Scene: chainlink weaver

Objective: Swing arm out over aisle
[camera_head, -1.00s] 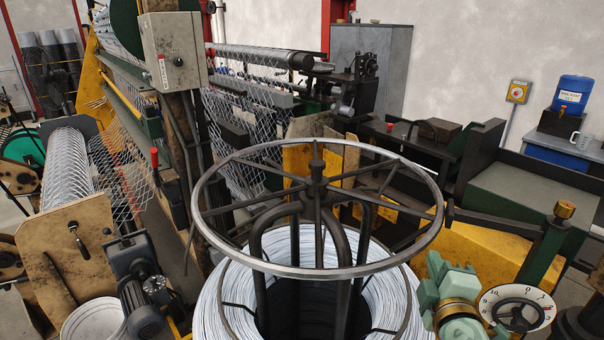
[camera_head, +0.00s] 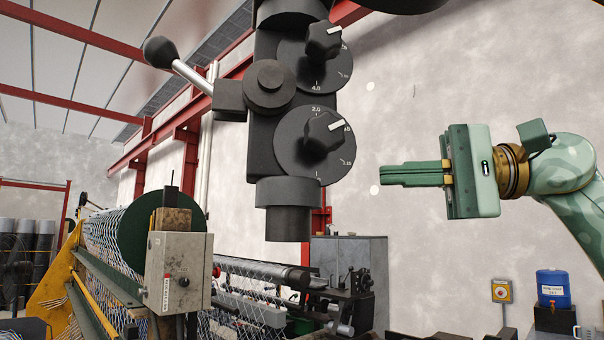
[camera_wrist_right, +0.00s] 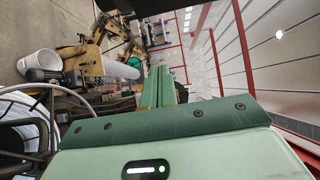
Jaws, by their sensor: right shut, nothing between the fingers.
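My right gripper (camera_head: 384,175) is raised at the right of the head view, in front of the pale wall. Its green fingers point left and are shut together with nothing between them. The fingers also show in the wrist view (camera_wrist_right: 160,82), over the machinery. A black unit with two numbered dials (camera_head: 290,115) and a ball-ended lever (camera_head: 180,65) hangs at the upper middle. My fingertips are apart from it, to its right. I cannot tell which part is the arm named in the task. My left gripper is not in view.
The weaving machine with its wire mesh (camera_head: 105,235) and grey control box (camera_head: 178,272) stands at lower left. A grey cabinet (camera_head: 350,262) and a blue water container (camera_head: 553,288) are behind. The wrist view shows a white bucket (camera_wrist_right: 40,64) on the left.

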